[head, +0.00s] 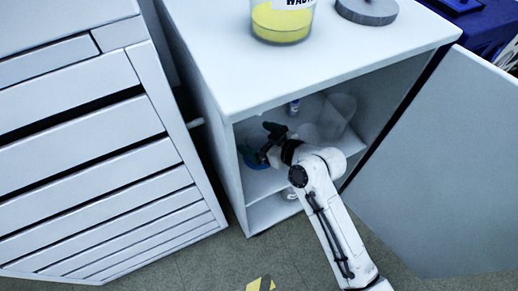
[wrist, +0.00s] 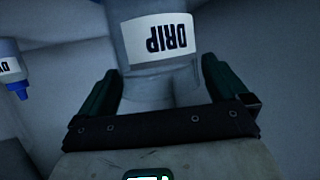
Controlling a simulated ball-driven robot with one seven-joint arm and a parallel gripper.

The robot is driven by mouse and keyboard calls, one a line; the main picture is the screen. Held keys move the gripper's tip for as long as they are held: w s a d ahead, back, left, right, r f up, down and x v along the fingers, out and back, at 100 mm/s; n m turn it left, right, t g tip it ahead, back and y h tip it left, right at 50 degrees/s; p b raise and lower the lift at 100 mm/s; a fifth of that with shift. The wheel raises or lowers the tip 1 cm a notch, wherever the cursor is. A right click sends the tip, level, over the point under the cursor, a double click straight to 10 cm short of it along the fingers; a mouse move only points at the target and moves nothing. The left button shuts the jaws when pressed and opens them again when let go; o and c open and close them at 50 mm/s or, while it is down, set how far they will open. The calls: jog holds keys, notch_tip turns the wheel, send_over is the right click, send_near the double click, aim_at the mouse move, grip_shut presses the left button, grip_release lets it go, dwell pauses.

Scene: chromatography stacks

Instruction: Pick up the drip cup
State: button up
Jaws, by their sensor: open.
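The drip cup (wrist: 155,20) is a grey cup with a white label reading DRIP, upside down in the wrist view. It stands between the two dark green fingers of my gripper (wrist: 161,72), which are open, one on each side of it. I see no clear grip on the cup. In the head view my gripper (head: 260,142) reaches inside the open cabinet, at the left of its upper compartment. I cannot make out the cup for certain there.
The cabinet (head: 228,75) has its door (head: 445,165) swung open to the right. A small blue-capped bottle (head: 293,106) and a translucent container (head: 338,112) stand inside. A yellow-filled waste container (head: 282,20) and a grey disc (head: 367,10) are on top. A drawer unit (head: 85,150) stands left.

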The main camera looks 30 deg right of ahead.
jog(key=c, duration=1.5)
jog(key=shift+c, duration=0.2)
jog(key=shift+r, duration=0.25)
